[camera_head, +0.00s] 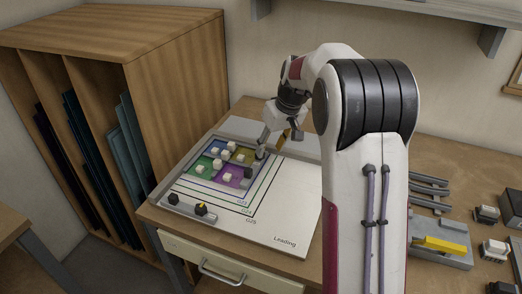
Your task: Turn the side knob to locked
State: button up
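A black knob with a yellow mark (201,208) sits on a grey bar (190,209) at the front left edge of the white board. A second black knob-like piece (174,198) is at the bar's left end. I cannot tell which of these is the side knob, or read its setting.
The white board (285,205) carries a panel of coloured panes (205,167) with several pale blocks and a dark block (248,172). A wooden rack (180,85) stands at left. Grey fixtures (440,243) and small blocks lie at right. My arm hides the table's middle.

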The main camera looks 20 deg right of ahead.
jog(key=shift+w+r+n+t, duration=0.4)
jog(key=shift+w+r+n, duration=0.7)
jog(key=shift+r+n, duration=0.1)
jog(key=shift+f, duration=0.15)
jog(key=shift+x, duration=3.8)
jog(key=shift+a, duration=0.1)
jog(key=c, duration=1.1)
